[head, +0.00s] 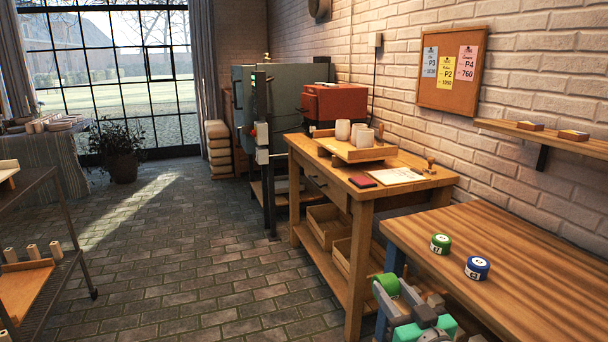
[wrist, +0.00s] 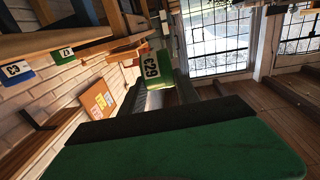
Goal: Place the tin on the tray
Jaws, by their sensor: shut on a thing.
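My gripper (head: 394,292) is at the bottom right of the head view, beside the front corner of the right-hand wooden table. It is shut on a green tin (head: 387,282), held in the air and partly hidden by the fingers. In the wrist view this tin (wrist: 152,66) shows a white label with dark figures. Another green tin (head: 440,243) and a blue tin (head: 477,268) stand upright on that table. A wooden tray (head: 366,154) with several pale cups sits on the middle workbench.
The right table (head: 540,255) is mostly clear. The workbench (head: 407,184) also bears a dark red pad (head: 362,182), a paper sheet (head: 397,176) and a stamp. The metal cart (head: 78,252) stands at left. The brick floor between cart and workbench is open.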

